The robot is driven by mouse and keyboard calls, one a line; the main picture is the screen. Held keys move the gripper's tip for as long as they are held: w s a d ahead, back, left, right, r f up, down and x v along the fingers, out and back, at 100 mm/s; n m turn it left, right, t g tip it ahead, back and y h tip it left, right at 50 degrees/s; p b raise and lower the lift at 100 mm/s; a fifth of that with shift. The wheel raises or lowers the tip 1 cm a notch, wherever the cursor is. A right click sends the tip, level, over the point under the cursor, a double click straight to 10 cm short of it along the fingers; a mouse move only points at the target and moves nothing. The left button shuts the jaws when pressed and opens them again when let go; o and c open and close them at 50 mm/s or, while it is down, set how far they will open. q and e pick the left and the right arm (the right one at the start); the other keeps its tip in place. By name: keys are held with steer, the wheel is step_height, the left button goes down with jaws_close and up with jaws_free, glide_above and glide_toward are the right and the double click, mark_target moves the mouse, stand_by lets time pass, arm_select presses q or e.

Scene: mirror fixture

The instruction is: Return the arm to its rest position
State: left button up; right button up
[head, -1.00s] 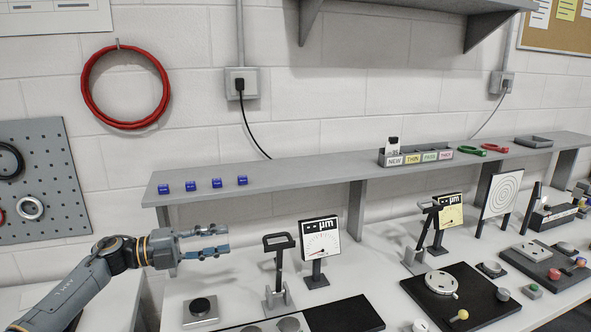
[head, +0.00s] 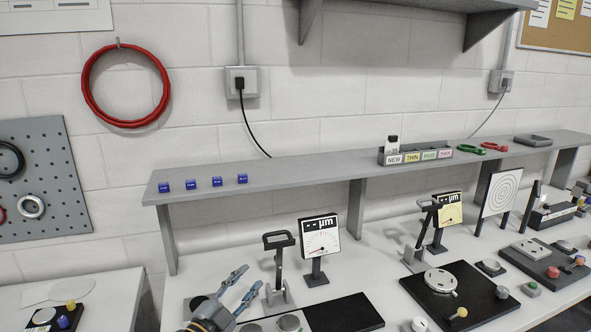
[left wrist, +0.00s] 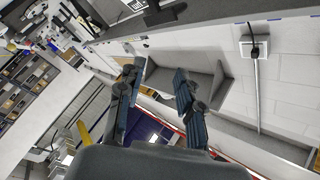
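My left gripper (head: 239,291) shows at the bottom of the head view, left of the middle, over the front of the bench. Its two fingers are spread apart and point up and to the right, with nothing between them. In the left wrist view the fingers (left wrist: 155,85) are also apart and empty. The rest of the left arm is mostly below the head view's edge. My right gripper is not in view.
A lever stand (head: 279,268) and a dial gauge (head: 320,240) stand close to the left gripper. Several blue blocks (head: 217,182) sit on the raised shelf (head: 300,168). A black plate (head: 343,313) lies to the right. A side table (head: 110,290) stands at left.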

arm_select(q)
steer(key=s+a+f+n+g+y, duration=0.3)
steer(key=s+f+n+y, duration=0.25)
steer(key=s+f, duration=0.3)
steer(key=s+a+f+n+g+y, duration=0.35)
steer(key=s+f+n, duration=0.3)
steer(key=s, duration=0.35)
steer(key=s+a+f+n+g, duration=0.15)
steer(key=s+g, duration=0.25)
steer(key=s, duration=0.6)
steer(key=s+a+f+g, duration=0.1)
steer(key=s+f+g, duration=0.2)
steer(key=s, duration=0.8)
step_height(320, 180, down, 32)
steer(key=s+g+b, duration=0.1)
steer(key=g+b, duration=0.1)
steer(key=b, duration=0.4)
steer(key=s+a+f+b, duration=0.3)
steer(key=s+f+b, duration=0.1)
steer(key=s+f, duration=1.3)
step_height(320, 180, down, 3)
steer(key=shift+f+g+y, duration=0.15)
steer(key=shift+g+y, duration=0.15)
steer(key=shift+g, duration=0.05)
